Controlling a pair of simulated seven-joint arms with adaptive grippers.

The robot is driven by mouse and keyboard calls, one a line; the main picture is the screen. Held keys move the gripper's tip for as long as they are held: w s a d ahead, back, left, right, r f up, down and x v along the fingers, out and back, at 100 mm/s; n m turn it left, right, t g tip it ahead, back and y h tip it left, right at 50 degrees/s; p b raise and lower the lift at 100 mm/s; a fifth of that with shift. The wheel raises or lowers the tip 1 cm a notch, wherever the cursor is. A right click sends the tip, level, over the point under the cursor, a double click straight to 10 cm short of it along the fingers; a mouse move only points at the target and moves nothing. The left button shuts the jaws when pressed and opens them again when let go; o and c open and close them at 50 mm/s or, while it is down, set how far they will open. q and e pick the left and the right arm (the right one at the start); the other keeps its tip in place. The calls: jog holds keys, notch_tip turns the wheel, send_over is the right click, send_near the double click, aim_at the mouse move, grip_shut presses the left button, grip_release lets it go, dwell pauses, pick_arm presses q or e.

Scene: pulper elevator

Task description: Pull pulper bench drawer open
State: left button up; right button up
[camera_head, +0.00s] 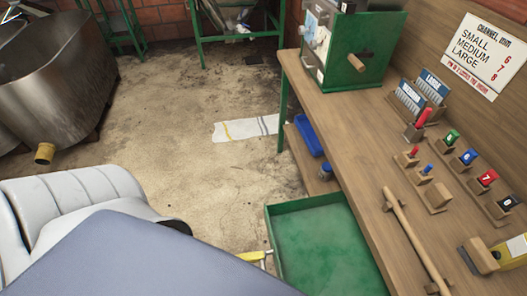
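The green bench drawer (340,230) stands pulled out to the left from under the wooden bench, and its green inside shows. A small yellow and grey piece (252,256) sits against its left, front face. I cannot tell whether this piece is the drawer's handle, part of my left gripper, or both. The near part of the drawer front and most of my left gripper are hidden behind a large blue-grey surface at the bottom. My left gripper's fingers cannot be made out clearly. My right gripper does not show.
The bench top (340,120) carries a green machine (365,45), a wooden rod (415,240), small coloured-knob tools and a brush (495,255). A blue tray (307,135) is on the shelf beneath. A metal tank (55,95) stands left. The floor between is open, with a white cloth (245,129).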

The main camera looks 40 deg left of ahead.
pick_arm(q)
jog(key=o, duration=0.5)
jog(key=v, duration=0.9)
jog(key=shift+c, duration=0.2)
jog(key=shift+v, duration=1.4)
